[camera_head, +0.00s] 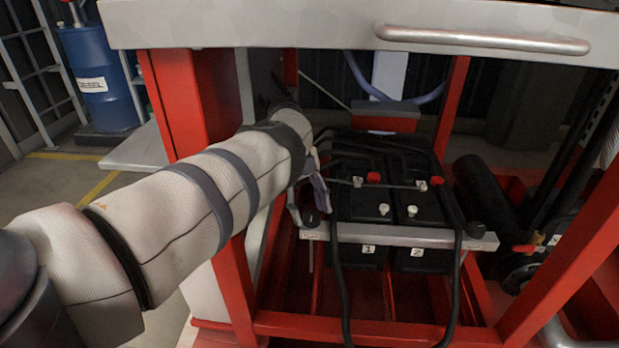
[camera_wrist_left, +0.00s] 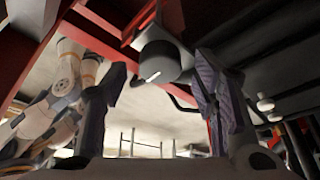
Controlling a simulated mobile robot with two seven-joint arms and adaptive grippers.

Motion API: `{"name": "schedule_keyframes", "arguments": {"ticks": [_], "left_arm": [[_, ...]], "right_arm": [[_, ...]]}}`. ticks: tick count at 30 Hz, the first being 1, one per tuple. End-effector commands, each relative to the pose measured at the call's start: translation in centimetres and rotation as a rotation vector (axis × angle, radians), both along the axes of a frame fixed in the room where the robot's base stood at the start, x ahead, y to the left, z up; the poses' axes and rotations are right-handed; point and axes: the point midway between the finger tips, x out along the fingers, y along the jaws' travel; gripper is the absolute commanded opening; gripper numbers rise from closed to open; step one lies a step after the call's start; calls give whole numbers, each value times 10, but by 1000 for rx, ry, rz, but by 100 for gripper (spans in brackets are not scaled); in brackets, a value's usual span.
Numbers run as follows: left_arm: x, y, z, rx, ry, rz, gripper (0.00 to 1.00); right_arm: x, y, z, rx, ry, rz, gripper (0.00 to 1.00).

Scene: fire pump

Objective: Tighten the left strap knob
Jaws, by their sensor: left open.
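The left strap knob (camera_head: 310,219) is a dark knob at the left end of the metal strap (camera_head: 395,235) that runs across the batteries (camera_head: 385,200). My left gripper (camera_head: 308,196) is at this knob, and the arm hides part of it in the head view. In the left wrist view my left gripper (camera_wrist_left: 157,80) is open, with a finger on each side of the dark round knob (camera_wrist_left: 158,60). The knob shows between the fingers, nearer the right one; I cannot tell whether either finger touches it. My right gripper is not in view.
Black cables (camera_head: 338,270) hang close to the left knob. A red frame post (camera_head: 195,100) stands beside my left arm, and a grey panel with a handle (camera_head: 480,41) is above. A blue drum (camera_head: 98,80) stands back left.

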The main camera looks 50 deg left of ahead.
Motion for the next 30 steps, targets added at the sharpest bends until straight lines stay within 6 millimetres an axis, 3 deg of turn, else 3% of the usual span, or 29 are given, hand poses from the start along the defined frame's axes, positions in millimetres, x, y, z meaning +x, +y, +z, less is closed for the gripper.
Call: {"name": "schedule_keyframes", "arguments": {"ticks": [6, 12, 30], "left_arm": [[1, -1, 54, 0, -4, 0, 54], [0, 0, 87, 0, -1, -1, 54], [0, -1, 92, 0, 1, -1, 54]], "right_arm": [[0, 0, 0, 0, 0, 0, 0], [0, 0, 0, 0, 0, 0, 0], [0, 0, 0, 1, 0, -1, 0]]}}
